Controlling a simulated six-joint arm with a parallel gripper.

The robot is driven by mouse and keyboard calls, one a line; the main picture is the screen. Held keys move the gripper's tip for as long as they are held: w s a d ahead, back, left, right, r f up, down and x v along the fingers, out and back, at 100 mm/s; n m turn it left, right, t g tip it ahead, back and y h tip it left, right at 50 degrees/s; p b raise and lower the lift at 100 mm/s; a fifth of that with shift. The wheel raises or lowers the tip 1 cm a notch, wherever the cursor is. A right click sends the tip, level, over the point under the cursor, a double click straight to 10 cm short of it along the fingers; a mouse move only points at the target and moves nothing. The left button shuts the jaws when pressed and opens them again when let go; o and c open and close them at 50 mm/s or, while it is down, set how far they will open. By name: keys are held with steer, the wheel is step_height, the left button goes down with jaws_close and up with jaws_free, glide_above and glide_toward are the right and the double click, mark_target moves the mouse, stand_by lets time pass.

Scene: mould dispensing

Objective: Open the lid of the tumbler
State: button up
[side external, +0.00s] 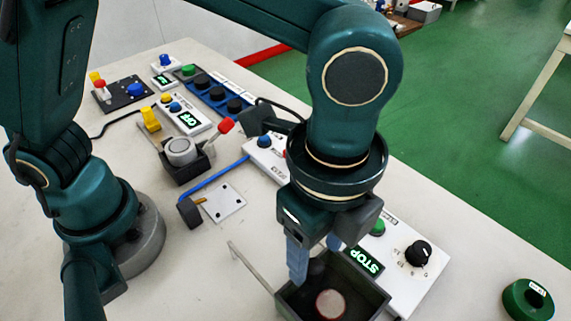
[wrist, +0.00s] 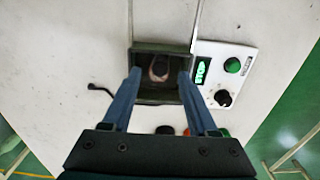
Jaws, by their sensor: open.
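The tumbler appears to be the dark open-topped box (side external: 372,292) at the bottom of the side view, beside a white control panel. A round piece with a pale face and reddish rim (side external: 330,304) sits inside it. The box (wrist: 160,49) also shows in the wrist view, with the round piece (wrist: 159,69) between my fingers. I cannot make out a separate lid. A thin metal rod (side external: 250,268) extends from the box's left side. My gripper (side external: 315,268) is open with blue fingers pointing down at the box. In the wrist view its fingertips (wrist: 160,74) straddle the opening; contact is unclear.
The white control panel (side external: 407,267) has a lit STOP display, a green button and a black knob. A green round button housing (side external: 528,300) stands at the right. A small grey cup-like device (side external: 182,160) and several button boxes stand farther back. Bare table lies left of the box.

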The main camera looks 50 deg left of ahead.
mark_target(315, 265)
steer(key=shift+f, duration=2.1)
jaws_close()
